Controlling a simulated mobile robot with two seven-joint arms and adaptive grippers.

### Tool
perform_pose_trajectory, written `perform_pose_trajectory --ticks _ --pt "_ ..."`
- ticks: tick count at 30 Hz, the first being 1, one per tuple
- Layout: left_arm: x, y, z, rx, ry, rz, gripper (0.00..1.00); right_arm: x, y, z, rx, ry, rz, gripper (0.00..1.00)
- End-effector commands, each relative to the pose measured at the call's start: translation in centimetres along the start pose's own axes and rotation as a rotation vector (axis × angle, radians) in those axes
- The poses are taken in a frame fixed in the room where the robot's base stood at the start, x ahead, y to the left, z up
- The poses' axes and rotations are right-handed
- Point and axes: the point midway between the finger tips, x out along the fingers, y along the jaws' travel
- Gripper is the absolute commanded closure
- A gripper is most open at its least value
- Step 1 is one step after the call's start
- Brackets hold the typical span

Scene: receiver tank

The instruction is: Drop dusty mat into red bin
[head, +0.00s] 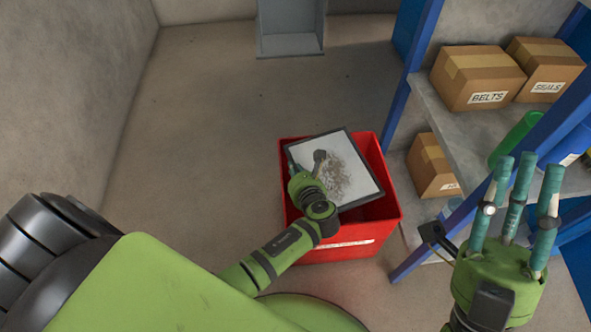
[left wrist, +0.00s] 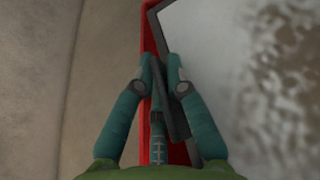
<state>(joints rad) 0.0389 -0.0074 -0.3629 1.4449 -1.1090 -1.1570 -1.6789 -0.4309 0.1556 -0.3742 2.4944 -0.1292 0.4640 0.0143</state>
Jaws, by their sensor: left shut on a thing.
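The dusty mat (head: 357,158) is a pale panel with a dark rim and a brown-grey smudge. It is tilted over the mouth of the red bin (head: 384,222), hiding much of the opening. My left gripper (head: 298,178) is shut on the mat's left edge. In the left wrist view, the fingers of the left gripper (left wrist: 158,78) close around the dark rim, the mat's pale face (left wrist: 215,45) lies to the right, and a strip of the red bin (left wrist: 148,38) shows behind. My right gripper (head: 520,205) is open and empty at the right, fingers pointing up.
A blue-framed shelf (head: 445,120) stands at the right with a BELTS box (head: 478,78), a SEALS box (head: 545,68), a lower box (head: 432,165) and a green cylinder (head: 515,138). A grey box-like fixture (head: 290,45) is at the back. The floor left of the bin is clear.

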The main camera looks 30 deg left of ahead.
Motion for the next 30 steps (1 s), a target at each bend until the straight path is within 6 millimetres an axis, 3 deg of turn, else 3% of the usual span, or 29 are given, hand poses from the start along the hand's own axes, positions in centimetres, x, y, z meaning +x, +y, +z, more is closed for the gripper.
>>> perform_pose_trajectory --ticks 6,7,8,9,20,23,30 --pt "0.0 -0.1 0.1 -0.002 -0.001 -0.001 1.00 0.0 0.0 0.0 0.000 0.001 0.000 0.70" --pt "0.0 -0.1 0.1 -0.002 -0.001 -0.001 0.74 0.0 0.0 0.0 0.000 0.001 0.000 0.70" --pt "0.0 -0.1 0.1 -0.002 -0.001 -0.001 0.62 0.0 0.0 0.0 0.000 0.001 0.000 0.70" --pt "0.0 -0.1 0.1 -0.002 -0.001 -0.001 0.59 0.0 0.0 0.0 0.000 0.001 0.000 0.70" --pt "-0.3 0.0 -0.1 0.001 0.001 0.000 0.59 0.0 0.0 0.0 0.000 0.000 0.000 0.70" --pt "-1.4 0.0 -0.1 0.000 0.002 -0.002 0.59 0.0 0.0 0.0 0.000 0.000 0.000 0.70" --pt "-6.3 0.0 -0.1 -0.001 0.003 -0.002 0.59 0.0 0.0 0.0 0.000 -0.001 0.000 0.70"
